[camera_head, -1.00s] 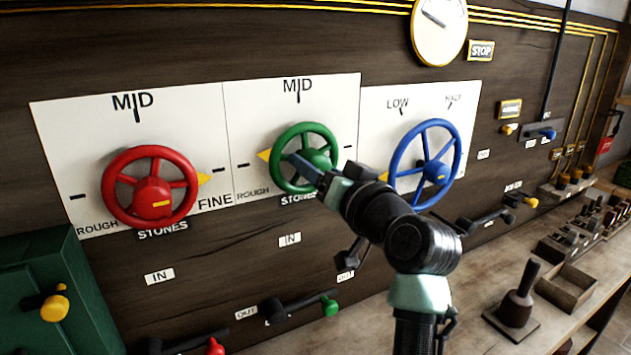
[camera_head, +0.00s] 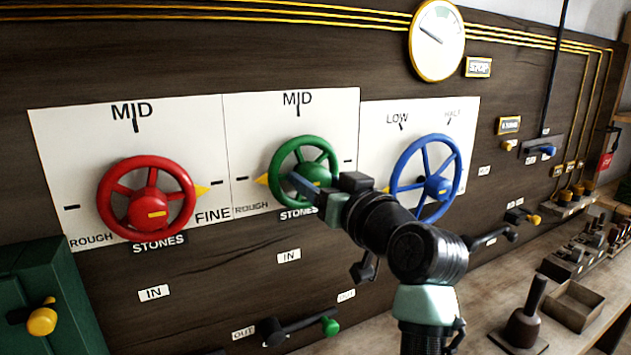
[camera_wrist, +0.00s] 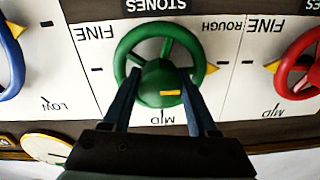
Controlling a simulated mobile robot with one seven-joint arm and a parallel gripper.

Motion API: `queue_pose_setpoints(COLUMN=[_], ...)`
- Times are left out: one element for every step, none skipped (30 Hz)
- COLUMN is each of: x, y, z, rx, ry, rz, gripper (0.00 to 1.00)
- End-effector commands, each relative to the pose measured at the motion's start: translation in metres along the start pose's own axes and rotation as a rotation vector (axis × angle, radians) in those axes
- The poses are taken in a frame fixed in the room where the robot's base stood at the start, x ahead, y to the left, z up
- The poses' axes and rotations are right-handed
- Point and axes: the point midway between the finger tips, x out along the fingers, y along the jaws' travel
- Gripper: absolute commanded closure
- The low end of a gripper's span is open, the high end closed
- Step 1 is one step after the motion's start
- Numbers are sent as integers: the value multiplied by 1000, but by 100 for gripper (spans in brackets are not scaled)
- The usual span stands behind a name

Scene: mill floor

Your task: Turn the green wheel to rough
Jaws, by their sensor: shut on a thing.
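The green wheel (camera_head: 326,150) is mounted on a white dial plate, with MID above and ROUGH at its lower left in the head view. Its yellow pointer (camera_head: 262,180) points left, near the dash on the ROUGH side. My gripper (camera_head: 303,184) reaches in from the right and is shut on the wheel's hub. In the upside-down wrist view, the green wheel (camera_wrist: 124,62) is in the middle and the two fingers of my gripper (camera_wrist: 160,84) lie on either side of its hub. My arm hides the FINE label in the head view.
A red wheel (camera_head: 113,210) stands to the left and a blue wheel (camera_head: 401,165) close to the right, near my wrist. A green-knobbed lever (camera_head: 329,326) is below. A bench (camera_head: 477,275) with small fittings runs along the right. A gauge (camera_head: 436,60) hangs above.

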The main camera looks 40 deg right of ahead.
Motion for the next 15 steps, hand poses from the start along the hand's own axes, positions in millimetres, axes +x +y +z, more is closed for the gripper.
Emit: queue_pose_setpoints(x=[0,0,0,0,0,0,0,0,0,0,0,0,0,0,0], y=[0,0,0,0,0,0,0,0,0,0,0,0,0,0,0], z=[1,1,1,1,1,0,0,0,0,0,0,0,0,0,0], rx=[-2,-2,-2,-2,-2,-1,-1,-1,-1,-1,0,0,0,0,0], ry=[-2,-2,-2,-2,-1,-1,-1,-1,-1,0,0,0,0,0,0], rz=[-1,-1,-1,-1,0,0,0,0,0,0,0,0,0,0,0], gripper=[96,39,32,26,21,14,11,11,11,11,11,11,11,11,11])
